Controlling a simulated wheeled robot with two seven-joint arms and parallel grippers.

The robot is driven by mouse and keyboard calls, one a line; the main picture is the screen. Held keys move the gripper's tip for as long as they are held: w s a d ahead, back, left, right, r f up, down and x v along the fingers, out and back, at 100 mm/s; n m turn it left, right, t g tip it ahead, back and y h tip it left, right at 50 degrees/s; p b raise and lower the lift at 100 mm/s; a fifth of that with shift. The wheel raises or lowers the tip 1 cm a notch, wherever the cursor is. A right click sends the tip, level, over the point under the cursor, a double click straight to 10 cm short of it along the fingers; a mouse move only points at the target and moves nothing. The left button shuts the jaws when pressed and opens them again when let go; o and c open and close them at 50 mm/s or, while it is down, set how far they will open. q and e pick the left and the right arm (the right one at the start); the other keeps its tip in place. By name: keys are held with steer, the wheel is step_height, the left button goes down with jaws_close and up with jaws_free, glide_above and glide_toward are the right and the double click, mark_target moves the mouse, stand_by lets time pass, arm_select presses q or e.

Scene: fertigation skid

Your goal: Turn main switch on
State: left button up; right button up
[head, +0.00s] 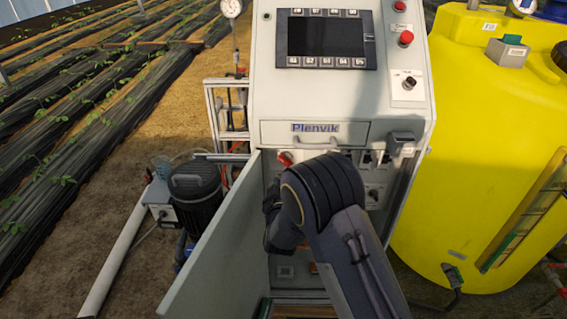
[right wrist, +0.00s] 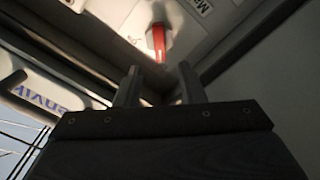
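The main switch, a red handle (head: 285,158), sits on the panel inside the open lower compartment of the grey cabinet, left of my right arm in the head view. In the right wrist view the red handle (right wrist: 157,42) is just beyond my right gripper (right wrist: 158,72), between the lines of its two fingers. The fingers are apart with nothing between them, and do not appear to touch the handle. In the head view my right arm hides part of the panel, and the fingers cannot be made out. My left gripper is not in view.
The cabinet door (head: 215,240) stands open on the left. A drawer handle (head: 315,142) juts out above the compartment. A grey box (head: 402,143) is at the right edge. A yellow tank (head: 480,150) stands right, a black pump motor (head: 196,195) left.

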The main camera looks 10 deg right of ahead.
mark_target(284, 162)
steer(key=w, duration=0.2)
steer(key=w+d+p, duration=0.1)
steer(key=w, duration=0.2)
steer(key=w+p, duration=0.1)
steer(key=w, duration=0.1)
steer(key=shift+w+d, duration=0.2)
steer(key=shift+d, duration=0.1)
steer(key=shift+c, duration=0.5)
jaws_close()
